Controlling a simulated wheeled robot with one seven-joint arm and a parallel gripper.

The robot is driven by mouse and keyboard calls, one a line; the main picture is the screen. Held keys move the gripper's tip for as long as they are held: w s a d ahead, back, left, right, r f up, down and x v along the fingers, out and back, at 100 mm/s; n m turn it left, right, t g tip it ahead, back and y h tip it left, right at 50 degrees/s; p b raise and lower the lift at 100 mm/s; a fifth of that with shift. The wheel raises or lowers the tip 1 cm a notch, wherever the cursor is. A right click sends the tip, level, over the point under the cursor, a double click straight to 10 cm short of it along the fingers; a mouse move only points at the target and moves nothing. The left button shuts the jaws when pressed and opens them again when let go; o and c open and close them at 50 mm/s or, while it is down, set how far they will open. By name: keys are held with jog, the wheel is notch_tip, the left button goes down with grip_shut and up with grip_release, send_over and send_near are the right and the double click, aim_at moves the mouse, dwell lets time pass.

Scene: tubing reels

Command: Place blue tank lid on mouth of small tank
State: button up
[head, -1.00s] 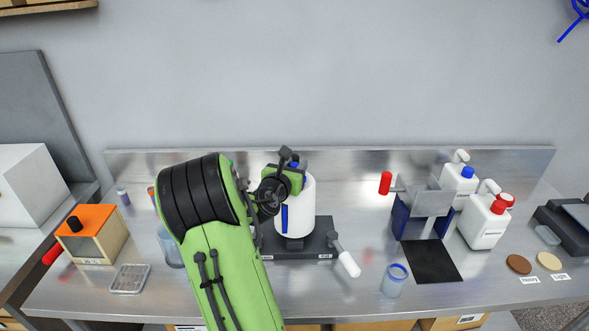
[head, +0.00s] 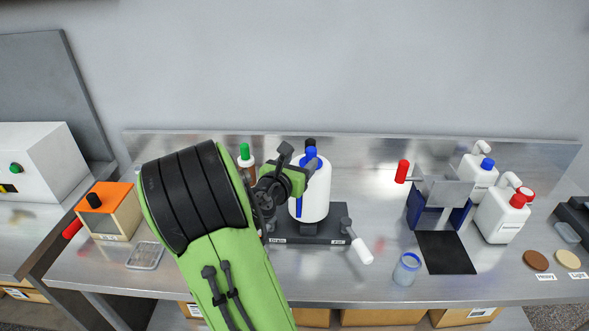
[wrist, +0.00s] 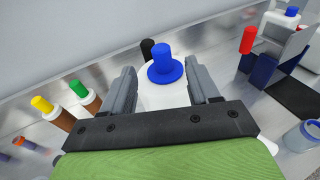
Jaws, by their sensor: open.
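The blue tank lid (wrist: 165,66), a flat disc with an upright knob, sits on the top of the white tank (wrist: 160,96) in the wrist view. It looks level and centred; the mouth is hidden beneath it. In the head view the lid (head: 311,153) shows above the white tank (head: 318,196), which has a blue stripe and stands on a dark base. My gripper (wrist: 160,70) is open, with one finger on each side of the tank top and clear gaps to the lid. It holds nothing.
A dark base with a white-handled lever (head: 360,248) sits under the tank. A green-capped bottle (head: 245,157) stands to the left, and a yellow-capped one (wrist: 50,108) beside it. A blue-rimmed jar (head: 406,268) and white bottles (head: 503,212) are on the right. A black item (wrist: 147,49) stands behind the tank.

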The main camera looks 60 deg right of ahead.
jog(key=w+a+f+m+t+y, duration=0.15)
jog(key=a+m+y, duration=0.25)
jog(key=a+m, duration=0.4)
jog(key=w+a+f+m+t+y, duration=0.15)
jog(key=a+m+y, duration=0.3)
jog(key=a, duration=0.55)
jog(key=s+a+m+y, duration=0.3)
jog(key=s+a+y, duration=0.1)
jog(key=a, duration=0.6)
jog(key=s+a+r+m+t+y, duration=0.1)
jog(key=s+a+m+y, duration=0.2)
jog(key=a, duration=0.8)
jog(key=shift+s+a+r+m+y, duration=0.25)
jog(key=shift+s+m+y, duration=0.1)
jog(key=shift+s, duration=0.4)
